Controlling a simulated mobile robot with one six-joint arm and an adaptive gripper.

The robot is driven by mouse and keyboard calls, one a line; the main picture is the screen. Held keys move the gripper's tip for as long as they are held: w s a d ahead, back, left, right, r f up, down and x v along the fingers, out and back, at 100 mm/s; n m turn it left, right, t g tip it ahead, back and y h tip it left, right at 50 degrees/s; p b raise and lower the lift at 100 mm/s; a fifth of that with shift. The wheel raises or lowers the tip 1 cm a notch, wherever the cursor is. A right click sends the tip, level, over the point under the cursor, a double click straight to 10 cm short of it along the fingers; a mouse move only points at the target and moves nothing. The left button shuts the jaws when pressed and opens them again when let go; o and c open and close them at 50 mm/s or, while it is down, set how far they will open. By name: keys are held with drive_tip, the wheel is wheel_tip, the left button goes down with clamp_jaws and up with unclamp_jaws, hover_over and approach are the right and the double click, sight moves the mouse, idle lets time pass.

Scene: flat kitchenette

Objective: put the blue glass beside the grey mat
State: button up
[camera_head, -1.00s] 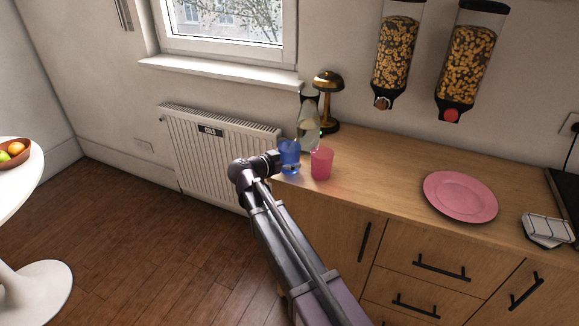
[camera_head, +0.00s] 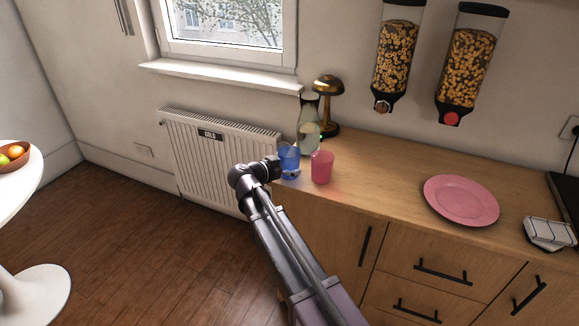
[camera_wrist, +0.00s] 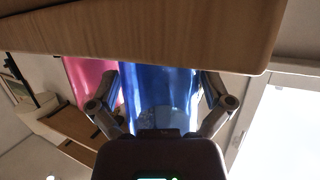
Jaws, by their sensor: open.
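The blue glass (camera_head: 290,158) stands upright on the wooden counter, near its left end. My gripper (camera_head: 284,170) is at the glass, reaching in from the left front. In the wrist view the blue glass (camera_wrist: 160,95) sits between the two spread fingers of my gripper (camera_wrist: 160,82). The fingers are open, one on each side of it; whether either touches the glass is hard to tell. I cannot make out a grey mat in either view.
A pink glass (camera_head: 322,167) stands close to the right of the blue one. A glass carafe (camera_head: 308,138) and a brass lamp (camera_head: 328,88) stand behind. A pink plate (camera_head: 460,200) lies farther right, with clear counter (camera_head: 385,175) before it.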

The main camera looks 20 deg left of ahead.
drive_tip(key=p+v, duration=0.4)
drive_tip(key=v, duration=1)
drive_tip(key=shift+d, duration=0.2)
idle(0.5)
